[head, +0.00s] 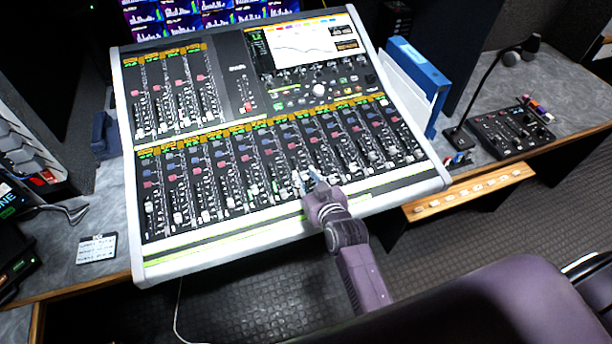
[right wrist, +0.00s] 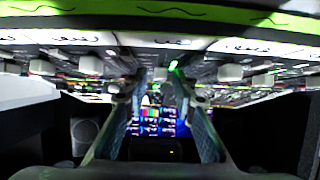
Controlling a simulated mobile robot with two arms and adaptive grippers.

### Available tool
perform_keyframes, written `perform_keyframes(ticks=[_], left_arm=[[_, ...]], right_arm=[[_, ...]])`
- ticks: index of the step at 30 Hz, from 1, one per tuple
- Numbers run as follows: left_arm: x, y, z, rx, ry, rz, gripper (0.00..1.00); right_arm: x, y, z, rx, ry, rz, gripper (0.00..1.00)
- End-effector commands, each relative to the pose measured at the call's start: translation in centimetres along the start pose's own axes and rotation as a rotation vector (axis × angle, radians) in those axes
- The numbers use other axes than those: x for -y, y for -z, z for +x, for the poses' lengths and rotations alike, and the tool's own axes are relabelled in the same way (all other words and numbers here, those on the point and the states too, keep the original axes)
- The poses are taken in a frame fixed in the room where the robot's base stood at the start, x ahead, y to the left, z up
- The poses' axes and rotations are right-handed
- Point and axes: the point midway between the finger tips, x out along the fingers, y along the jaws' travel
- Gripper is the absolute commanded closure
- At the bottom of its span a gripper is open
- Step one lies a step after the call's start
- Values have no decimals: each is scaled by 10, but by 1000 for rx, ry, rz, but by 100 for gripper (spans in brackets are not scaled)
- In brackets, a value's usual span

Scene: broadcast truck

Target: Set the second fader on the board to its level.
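The board (head: 238,118) is a large mixing console with an upper-left fader bank and a long lower fader bank. Near the lower bank's left end, a second white fader cap (head: 178,217) sits low in its slot. The frames do not mark which fader the task counts as second. My right gripper (head: 307,178) is over the lower bank, right of the middle, with fingers apart. In the right wrist view, its fingertips (right wrist: 160,85) are also apart, close to a row of pale fader caps (right wrist: 90,65). I cannot tell whether a cap stands between them. My left gripper is out of view.
A blue binder (head: 418,65) stands right of the board. A gooseneck microphone (head: 495,85) and a small black control panel (head: 512,130) are farther right. A purple chair back (head: 490,300) fills the lower right. A small card (head: 97,248) lies on the desk at left.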

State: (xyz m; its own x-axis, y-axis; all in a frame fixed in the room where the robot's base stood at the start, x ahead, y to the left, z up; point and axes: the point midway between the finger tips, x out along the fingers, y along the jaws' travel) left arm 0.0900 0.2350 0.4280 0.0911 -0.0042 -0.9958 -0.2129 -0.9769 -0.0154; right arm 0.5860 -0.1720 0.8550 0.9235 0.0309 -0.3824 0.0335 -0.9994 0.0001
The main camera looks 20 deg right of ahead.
Motion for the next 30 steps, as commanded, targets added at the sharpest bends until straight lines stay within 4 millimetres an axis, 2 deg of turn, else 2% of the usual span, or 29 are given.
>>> perform_keyframes(ticks=[1, 6, 16, 23, 30], left_arm=[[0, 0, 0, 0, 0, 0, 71], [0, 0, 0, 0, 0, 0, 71], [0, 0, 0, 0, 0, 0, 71], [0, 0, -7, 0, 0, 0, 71], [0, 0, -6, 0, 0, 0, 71]], right_arm=[[0, 0, 0, 0, 0, 0, 83], [0, 0, 0, 0, 0, 0, 100], [0, 0, 0, 0, 0, 0, 100], [0, 11, 15, 0, 1, -1, 100], [0, 9, 16, 0, 0, 0, 100]])
